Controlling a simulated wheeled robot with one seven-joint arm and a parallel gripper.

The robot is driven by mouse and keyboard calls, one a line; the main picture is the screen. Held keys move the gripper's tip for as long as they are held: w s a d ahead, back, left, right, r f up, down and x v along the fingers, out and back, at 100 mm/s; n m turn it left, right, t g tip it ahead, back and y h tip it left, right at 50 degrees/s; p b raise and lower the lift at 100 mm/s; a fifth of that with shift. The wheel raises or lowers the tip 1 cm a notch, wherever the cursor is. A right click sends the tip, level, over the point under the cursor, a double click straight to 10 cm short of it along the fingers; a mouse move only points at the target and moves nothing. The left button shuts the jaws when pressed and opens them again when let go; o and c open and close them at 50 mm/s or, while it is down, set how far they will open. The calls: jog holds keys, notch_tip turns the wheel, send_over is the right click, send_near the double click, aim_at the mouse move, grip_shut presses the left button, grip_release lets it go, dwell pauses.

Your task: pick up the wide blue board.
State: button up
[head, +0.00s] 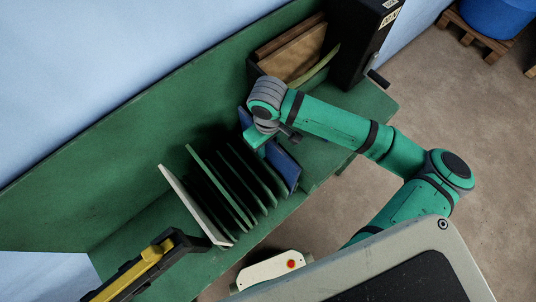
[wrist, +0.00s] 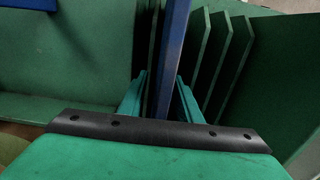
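The wide blue board (head: 284,167) stands on edge at the right end of a row of boards in the head view. My gripper (head: 262,136) is over it and hides part of it; blue also shows just behind the gripper. In the wrist view the blue board (wrist: 172,55) is seen edge-on, running down between the two fingers of my gripper (wrist: 161,80). The fingers are apart, one on each side of the board. A gap shows on the left side; whether the right finger touches it I cannot tell.
Several dark green boards (head: 231,178) and a pale board (head: 193,204) stand on the green bench (head: 135,222). Brown boards (head: 292,55) and a black cabinet (head: 356,45) are at the back. A yellow-and-black part (head: 146,266) is at lower left. A blue piece (wrist: 28,4) shows at the wrist view's top left.

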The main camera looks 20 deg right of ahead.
jog(key=shift+f, duration=0.3)
grip_shut()
dwell(1.2)
